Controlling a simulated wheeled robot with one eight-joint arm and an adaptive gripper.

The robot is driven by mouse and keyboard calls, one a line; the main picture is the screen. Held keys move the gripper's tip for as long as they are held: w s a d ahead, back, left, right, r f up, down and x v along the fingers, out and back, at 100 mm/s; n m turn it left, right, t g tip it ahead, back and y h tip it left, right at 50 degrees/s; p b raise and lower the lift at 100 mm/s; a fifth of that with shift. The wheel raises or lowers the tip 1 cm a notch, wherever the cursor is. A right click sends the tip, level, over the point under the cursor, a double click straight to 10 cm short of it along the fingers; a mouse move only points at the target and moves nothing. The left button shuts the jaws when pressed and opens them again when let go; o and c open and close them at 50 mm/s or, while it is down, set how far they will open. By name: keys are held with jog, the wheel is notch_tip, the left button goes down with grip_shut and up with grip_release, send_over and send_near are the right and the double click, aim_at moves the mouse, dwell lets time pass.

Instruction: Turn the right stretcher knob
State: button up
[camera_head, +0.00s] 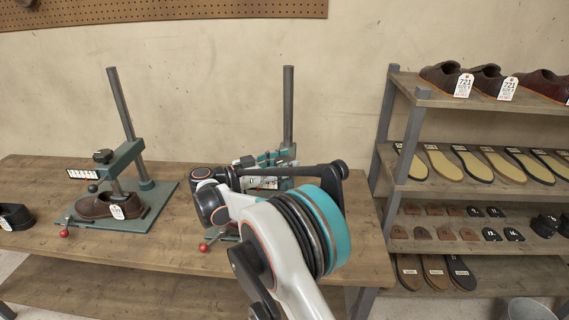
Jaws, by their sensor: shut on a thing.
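The right stretcher stands on the bench, with its grey upright post (288,105) showing behind my arm. Its label scale (263,183) shows in part. A red-tipped lever (204,247) sticks out at its front left. My gripper (244,162) is at the head of this stretcher, left of the post, small and crowded by my own arm links. It is shut at the place of the right stretcher knob. The knob itself is hidden by the fingers and arm. Whether it has turned cannot be seen.
The left stretcher (127,155) has a dark knob (103,156) on top and a tagged brown shoe (108,206) on its base. A shelf rack (440,190) with shoes, soles and heels stands right. Bare bench (170,243) lies between the stretchers.

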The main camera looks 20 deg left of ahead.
dwell(0.4)
jog(key=o, duration=1.1)
jog(key=shift+w, duration=0.1)
jog(key=v, duration=1.2)
